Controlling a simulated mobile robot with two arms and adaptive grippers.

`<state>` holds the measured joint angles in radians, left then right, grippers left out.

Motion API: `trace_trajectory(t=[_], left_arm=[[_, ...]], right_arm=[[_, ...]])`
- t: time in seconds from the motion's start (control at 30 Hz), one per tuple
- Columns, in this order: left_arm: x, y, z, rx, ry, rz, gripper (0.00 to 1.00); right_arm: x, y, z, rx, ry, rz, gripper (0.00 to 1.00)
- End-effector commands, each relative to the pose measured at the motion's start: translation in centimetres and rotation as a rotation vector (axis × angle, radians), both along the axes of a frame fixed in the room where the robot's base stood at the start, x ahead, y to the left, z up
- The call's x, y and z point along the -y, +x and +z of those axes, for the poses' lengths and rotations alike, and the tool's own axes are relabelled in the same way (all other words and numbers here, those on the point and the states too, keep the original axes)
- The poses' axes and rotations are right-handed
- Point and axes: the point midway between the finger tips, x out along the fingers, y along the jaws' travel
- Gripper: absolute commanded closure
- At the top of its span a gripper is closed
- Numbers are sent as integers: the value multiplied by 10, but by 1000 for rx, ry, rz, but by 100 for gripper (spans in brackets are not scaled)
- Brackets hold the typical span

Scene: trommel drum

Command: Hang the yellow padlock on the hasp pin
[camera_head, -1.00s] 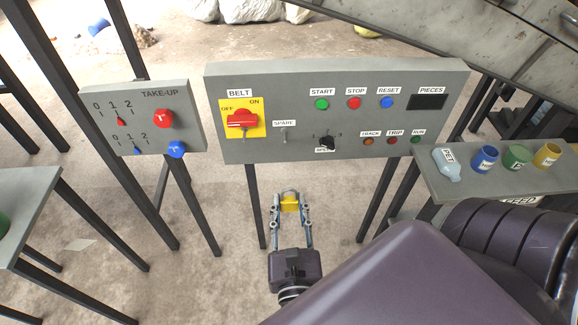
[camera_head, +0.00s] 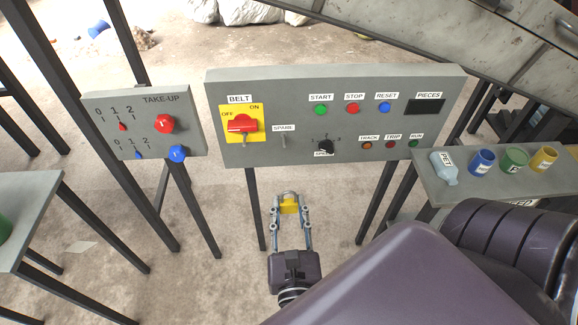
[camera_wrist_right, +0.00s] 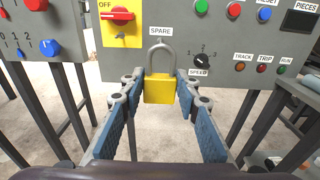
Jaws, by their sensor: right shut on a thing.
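The yellow padlock (camera_head: 289,204) is held upright between the fingertips of my right gripper (camera_head: 290,207), with its grey shackle upward. In the right wrist view the padlock (camera_wrist_right: 160,88) sits between the two blue-padded fingers of the gripper (camera_wrist_right: 160,90). Its shackle overlaps the lower part of the panel below the SPARE label. In the head view the padlock is below the panel's bottom edge. A small metal lever or pin (camera_head: 283,141) stands under the SPARE label; whether it is the hasp pin I cannot tell. My left gripper is not in view.
The grey control panel (camera_head: 440,85) carries the red BELT switch (camera_head: 242,124), buttons and a black SPEED knob (camera_head: 325,146). A TAKE-UP panel (camera_head: 190,118) stands left. A shelf (camera_head: 440,190) at right holds a bottle and cups. Dark legs stand below the panels.

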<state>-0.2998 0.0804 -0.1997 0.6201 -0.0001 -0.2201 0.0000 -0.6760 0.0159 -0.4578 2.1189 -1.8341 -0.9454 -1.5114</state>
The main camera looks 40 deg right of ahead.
Motion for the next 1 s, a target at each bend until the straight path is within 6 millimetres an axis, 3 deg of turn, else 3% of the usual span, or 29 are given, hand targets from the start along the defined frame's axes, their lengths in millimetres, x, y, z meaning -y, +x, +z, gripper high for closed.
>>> trace_trajectory(t=[1.0], left_arm=[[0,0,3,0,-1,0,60]], right_arm=[[-14,-23,0,0,-1,1,98]])
